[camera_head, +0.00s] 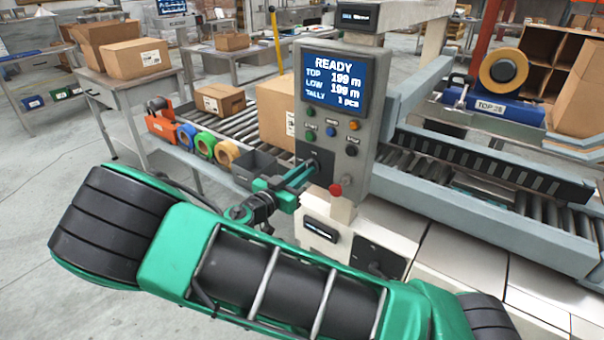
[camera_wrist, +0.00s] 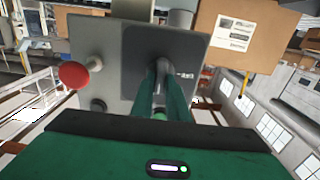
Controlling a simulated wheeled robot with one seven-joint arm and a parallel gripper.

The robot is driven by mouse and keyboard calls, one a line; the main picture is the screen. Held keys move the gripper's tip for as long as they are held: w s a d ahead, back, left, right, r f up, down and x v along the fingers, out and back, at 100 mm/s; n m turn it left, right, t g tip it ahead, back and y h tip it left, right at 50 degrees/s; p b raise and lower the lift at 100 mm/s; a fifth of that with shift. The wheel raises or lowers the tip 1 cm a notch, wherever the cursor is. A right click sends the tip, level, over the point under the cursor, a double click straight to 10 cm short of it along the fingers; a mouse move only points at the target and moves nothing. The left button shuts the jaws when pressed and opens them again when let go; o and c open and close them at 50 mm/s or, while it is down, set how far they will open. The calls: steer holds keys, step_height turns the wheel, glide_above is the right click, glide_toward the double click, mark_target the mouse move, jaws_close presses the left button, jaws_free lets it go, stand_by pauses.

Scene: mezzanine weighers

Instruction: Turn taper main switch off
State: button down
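The taper's grey control box (camera_head: 367,160) stands ahead of me, its screen (camera_head: 334,81) lit with "READY". The main switch sits on a dark plate (camera_head: 322,158) low on the box's left part; its grey handle (camera_wrist: 163,72) shows in the wrist view. My gripper (camera_head: 309,167) reaches this plate with its green fingers, also seen in the wrist view (camera_wrist: 162,80). The fingers stand on both sides of the handle with no clear gap, and look shut on it. The fingers hide part of the handle and its markings.
A red mushroom button (camera_head: 336,188) sticks out below the plate, close to my fingers, also in the wrist view (camera_wrist: 74,75). Several small buttons (camera_head: 331,131) sit under the screen. A carton (camera_head: 277,112) stands on the rollers behind the box. Tape rolls (camera_head: 205,146) lie to the left.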

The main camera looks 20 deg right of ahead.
steer(key=shift+w+a+n, duration=0.1)
steer(key=shift+n, duration=0.3)
steer(key=n, duration=1.7)
steer(key=shift+w+a+f, duration=0.25)
steer(key=shift+f, duration=0.05)
stand_by(0.4)
steer(key=c, duration=1.7)
jaws_free()
steer(key=shift+f, duration=0.1)
